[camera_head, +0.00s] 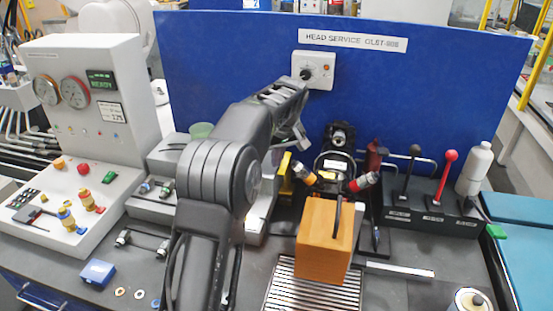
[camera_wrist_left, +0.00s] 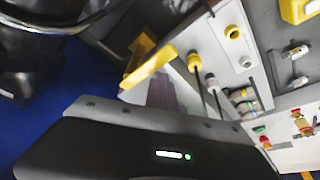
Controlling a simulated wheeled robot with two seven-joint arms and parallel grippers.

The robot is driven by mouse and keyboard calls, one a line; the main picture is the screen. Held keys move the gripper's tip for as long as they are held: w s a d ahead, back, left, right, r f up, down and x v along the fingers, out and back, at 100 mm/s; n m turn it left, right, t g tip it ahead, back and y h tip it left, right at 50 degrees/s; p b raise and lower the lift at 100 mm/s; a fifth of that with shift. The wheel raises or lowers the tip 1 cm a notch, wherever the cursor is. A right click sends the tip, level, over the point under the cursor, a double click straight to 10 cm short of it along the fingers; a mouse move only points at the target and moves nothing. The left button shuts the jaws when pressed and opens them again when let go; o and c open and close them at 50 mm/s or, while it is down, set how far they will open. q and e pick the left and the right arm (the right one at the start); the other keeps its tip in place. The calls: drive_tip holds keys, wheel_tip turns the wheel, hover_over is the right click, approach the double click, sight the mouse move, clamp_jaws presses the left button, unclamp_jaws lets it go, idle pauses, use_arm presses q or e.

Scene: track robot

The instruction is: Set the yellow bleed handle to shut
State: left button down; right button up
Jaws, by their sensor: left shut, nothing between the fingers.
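The yellow bleed handle (camera_head: 286,176) shows in the head view as a narrow yellow piece left of the dark central machine, partly covered by my left arm. In the left wrist view a long yellow bar (camera_wrist_left: 149,66) lies slanted just beyond the fingers, with a second yellow part behind it. My left gripper (camera_head: 301,143) is above the handle in the head view, shut and empty. In the wrist view its fingers (camera_wrist_left: 166,94) end close to the yellow bar; whether they touch it I cannot tell. My right gripper is in neither view.
An orange block (camera_head: 323,243) stands on a slatted grate in front of the machine (camera_head: 338,150). Levers with black and red knobs (camera_head: 450,156) stand right. A white control console (camera_head: 85,110) is left. A blue panel (camera_head: 220,60) closes the back.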

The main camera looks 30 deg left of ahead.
use_arm(q)
wheel_tip(320, 180, up, 10)
drive_tip(key=shift+s+a+f, duration=0.15)
drive_tip(key=shift+a+f, duration=0.1)
idle(0.3)
drive_tip(key=shift+f, duration=0.1)
idle(0.4)
